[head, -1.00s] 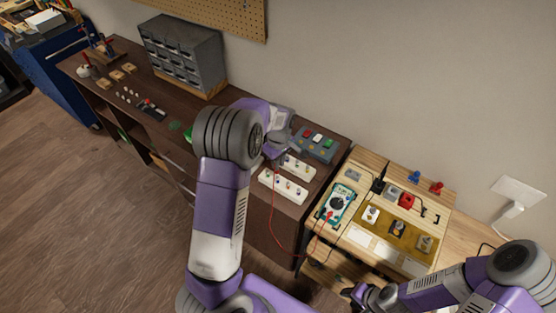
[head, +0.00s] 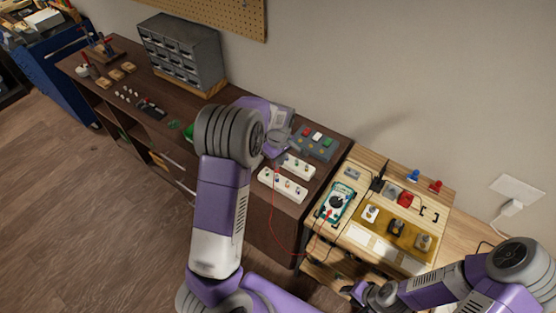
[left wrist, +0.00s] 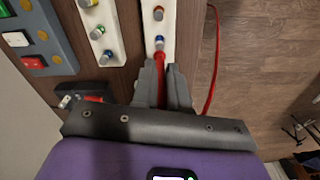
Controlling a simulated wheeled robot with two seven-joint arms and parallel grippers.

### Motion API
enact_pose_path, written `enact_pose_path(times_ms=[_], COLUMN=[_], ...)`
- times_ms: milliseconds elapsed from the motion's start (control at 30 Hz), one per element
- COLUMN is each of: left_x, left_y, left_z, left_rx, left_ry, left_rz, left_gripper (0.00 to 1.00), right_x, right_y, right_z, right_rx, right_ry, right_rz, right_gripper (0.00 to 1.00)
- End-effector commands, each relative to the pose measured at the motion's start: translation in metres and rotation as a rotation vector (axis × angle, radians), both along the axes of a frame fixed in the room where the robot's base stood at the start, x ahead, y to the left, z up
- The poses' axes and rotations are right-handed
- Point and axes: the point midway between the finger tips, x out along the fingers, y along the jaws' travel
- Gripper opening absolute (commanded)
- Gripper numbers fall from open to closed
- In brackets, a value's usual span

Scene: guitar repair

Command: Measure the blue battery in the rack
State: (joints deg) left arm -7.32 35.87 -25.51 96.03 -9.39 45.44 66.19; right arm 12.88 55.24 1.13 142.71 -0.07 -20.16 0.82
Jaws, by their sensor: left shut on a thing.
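My left gripper (left wrist: 162,88) is shut on a red probe (left wrist: 160,62), whose red lead trails off. The probe points at a white strip (left wrist: 166,25) of small knobbed parts, near a blue-banded one; I cannot tell if they touch. The rack also shows in the head view (head: 299,150), up and right of the gripper. The teal multimeter (head: 337,203) lies on the light bench. My right gripper (head: 362,292) is low, jaws unclear.
Two white strips (head: 283,186) lie at the dark bench's front edge. A red and black item (left wrist: 92,98) lies beside my left gripper. A drawer cabinet (head: 180,52) stands at the back. The light bench holds a yellow mat (head: 376,228) with several switch-like parts.

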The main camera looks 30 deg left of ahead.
Motion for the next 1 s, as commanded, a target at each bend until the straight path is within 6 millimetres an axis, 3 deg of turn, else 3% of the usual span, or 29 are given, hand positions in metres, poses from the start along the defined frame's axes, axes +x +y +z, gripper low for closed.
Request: enact_pose_path(times_ms=[1000], left_x=[-0.0001], left_y=[0.0001], left_z=[-0.0077], left_rx=[0.0], left_ry=[0.0], left_rz=[0.0], left_gripper=[0.0], right_x=[-0.0001], right_y=[0.0001], right_z=[-0.0052], right_rx=[0.0], right_ry=[0.0], right_rz=[0.0], right_gripper=[0.39])
